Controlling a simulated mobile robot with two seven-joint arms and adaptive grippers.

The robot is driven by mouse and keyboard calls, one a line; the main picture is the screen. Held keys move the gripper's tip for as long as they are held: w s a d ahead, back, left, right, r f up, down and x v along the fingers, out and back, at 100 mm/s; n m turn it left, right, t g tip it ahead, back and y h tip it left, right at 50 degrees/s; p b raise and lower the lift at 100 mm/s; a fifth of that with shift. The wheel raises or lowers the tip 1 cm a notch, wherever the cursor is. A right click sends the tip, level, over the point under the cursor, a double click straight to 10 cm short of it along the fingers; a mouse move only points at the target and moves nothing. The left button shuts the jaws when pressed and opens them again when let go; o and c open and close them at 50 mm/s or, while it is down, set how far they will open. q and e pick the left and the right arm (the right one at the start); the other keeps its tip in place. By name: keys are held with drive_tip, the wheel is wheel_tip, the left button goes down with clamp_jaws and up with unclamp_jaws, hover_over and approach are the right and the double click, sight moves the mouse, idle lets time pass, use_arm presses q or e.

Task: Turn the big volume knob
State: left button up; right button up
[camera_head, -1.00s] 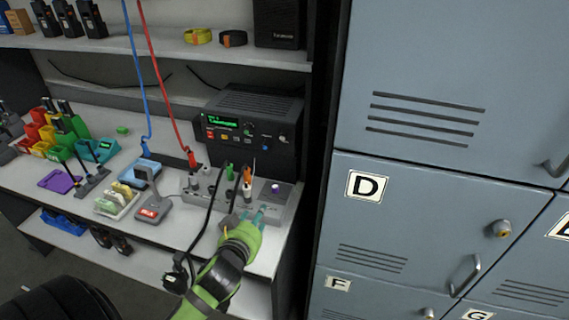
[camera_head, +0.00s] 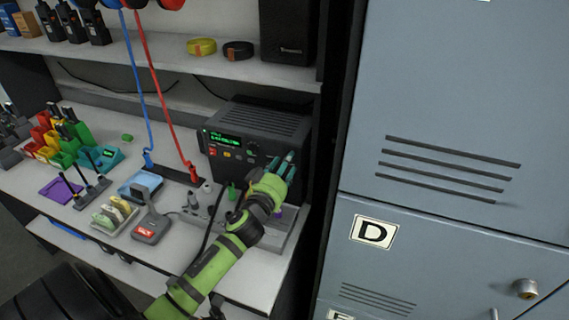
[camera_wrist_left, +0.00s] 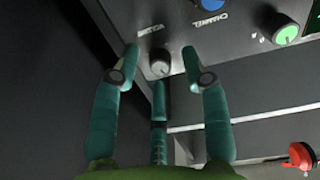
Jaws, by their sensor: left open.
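The volume knob (camera_wrist_left: 160,62) is a grey knob with a pointer line, on the front of the black radio (camera_head: 257,139). A label that seems to read VOLUME is beside it in the left wrist view. My left gripper (camera_head: 286,162) has teal fingers and is open at the right side of the radio front. In the left wrist view its fingertips (camera_wrist_left: 160,56) are spread on both sides of the knob, with a third finger below it. I cannot tell whether they touch it. In the head view the fingers hide the knob. My right gripper is not in view.
A blue knob (camera_wrist_left: 212,4) labelled CHANNEL and a green knob (camera_wrist_left: 287,35) are beside it on the panel. A grey panel with plugs and cables (camera_head: 196,208) lies below the radio. Blue lockers (camera_head: 440,110) stand close on the right. Red and blue cables hang left.

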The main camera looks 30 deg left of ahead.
use_arm(q)
drive_tip(key=c, duration=0.8)
clamp_jaws()
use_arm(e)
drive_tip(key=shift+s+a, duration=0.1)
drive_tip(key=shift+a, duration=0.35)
use_arm(q)
drive_tip(key=shift+m, duration=0.3)
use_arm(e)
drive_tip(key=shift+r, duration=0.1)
use_arm(q)
drive_tip(key=shift+m+p, duration=1.35)
drive_tip(key=shift+m, duration=6.05)
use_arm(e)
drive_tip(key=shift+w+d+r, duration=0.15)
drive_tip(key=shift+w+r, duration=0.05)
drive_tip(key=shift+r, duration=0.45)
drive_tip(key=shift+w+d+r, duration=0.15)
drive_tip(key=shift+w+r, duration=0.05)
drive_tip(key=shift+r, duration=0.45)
